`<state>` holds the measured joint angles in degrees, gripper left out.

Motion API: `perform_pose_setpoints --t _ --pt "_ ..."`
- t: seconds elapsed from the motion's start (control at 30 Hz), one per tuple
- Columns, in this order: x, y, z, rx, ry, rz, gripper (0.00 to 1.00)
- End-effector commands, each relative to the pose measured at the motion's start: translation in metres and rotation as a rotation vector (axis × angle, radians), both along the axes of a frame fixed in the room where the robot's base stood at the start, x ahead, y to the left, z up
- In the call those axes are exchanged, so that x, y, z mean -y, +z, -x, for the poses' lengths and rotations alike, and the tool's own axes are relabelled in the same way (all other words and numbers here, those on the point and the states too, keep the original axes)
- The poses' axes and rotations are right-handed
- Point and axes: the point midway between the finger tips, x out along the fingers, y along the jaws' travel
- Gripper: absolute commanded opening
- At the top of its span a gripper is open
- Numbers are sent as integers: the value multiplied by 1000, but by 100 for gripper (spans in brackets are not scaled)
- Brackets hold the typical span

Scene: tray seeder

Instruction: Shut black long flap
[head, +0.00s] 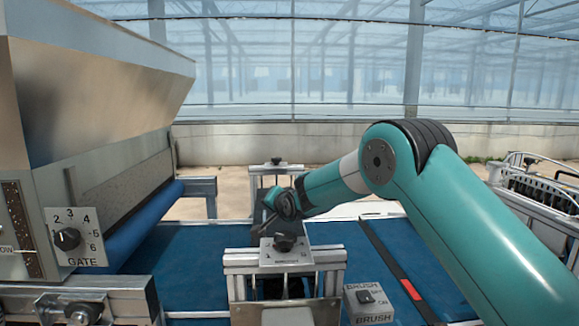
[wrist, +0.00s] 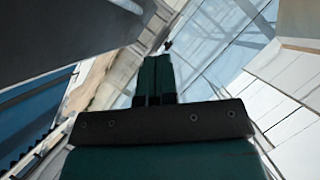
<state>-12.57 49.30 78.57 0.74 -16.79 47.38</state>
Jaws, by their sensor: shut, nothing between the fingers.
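My gripper (wrist: 156,62) is shut, its two dark green fingers side by side with nothing between them. In the head view my arm reaches in from the right, and its wrist end (head: 284,204) is above the middle of the machine, behind the front metal bracket. The fingertips are not clear there. A large dark panel (wrist: 75,35) fills the upper left of the wrist view, left of the fingers. It may be the black long flap, but I cannot tell. I see no contact between fingers and panel.
A steel hopper (head: 100,80) with a GATE dial (head: 67,239) stands at the left. A blue belt (head: 195,255) runs below my arm. A metal bracket (head: 285,258) and a BRUSH switch box (head: 369,304) are in front. A dark bar with a red section (head: 411,290) crosses the belt.

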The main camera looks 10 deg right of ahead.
Motion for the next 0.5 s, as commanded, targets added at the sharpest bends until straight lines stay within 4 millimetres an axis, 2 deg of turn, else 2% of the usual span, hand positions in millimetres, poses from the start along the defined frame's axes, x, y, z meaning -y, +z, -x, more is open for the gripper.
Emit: perform_pose_setpoints --t 0.3,0.5 --pt "0 85 0 8 0 -2 0" --pt "0 131 0 5 1 -1 0"
